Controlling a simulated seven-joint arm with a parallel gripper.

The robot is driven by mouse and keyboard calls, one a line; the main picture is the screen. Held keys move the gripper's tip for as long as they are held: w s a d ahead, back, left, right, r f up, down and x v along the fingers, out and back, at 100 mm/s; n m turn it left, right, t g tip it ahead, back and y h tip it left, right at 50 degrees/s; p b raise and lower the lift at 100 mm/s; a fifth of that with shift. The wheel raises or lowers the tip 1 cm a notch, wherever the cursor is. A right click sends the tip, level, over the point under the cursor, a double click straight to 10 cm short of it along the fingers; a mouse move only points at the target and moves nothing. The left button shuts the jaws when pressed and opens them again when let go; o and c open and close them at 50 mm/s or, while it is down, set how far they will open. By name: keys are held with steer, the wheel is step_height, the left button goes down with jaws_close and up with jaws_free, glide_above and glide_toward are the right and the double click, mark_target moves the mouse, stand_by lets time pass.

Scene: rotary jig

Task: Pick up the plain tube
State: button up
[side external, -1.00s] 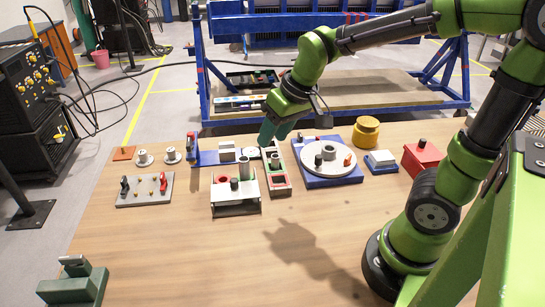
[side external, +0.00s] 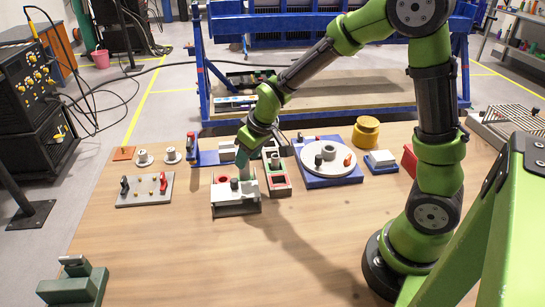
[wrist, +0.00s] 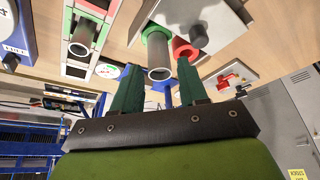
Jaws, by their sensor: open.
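A plain grey tube (wrist: 159,58) stands upright in a green ring on the white stand (side external: 236,208). My gripper (wrist: 157,66) points down at it, open, with one teal finger on each side of the tube; I cannot tell whether either touches. In the side view my gripper (side external: 246,172) hides most of this tube. A second grey tube (side external: 275,160) stands in the green, white and red tray (side external: 280,187) just right of the stand; it also shows at the upper left of the wrist view (wrist: 82,38).
The stand also has a red ring (side external: 221,178) and a dark knob (side external: 234,184) close by. A blue-based turntable (side external: 328,158) is to the right and a grey plate with red and black clamps (side external: 144,190) to the left.

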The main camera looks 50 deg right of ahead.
steer(key=x, duration=0.5)
steer(key=shift+f, duration=0.15)
jaws_close()
steer(key=shift+r, duration=0.2)
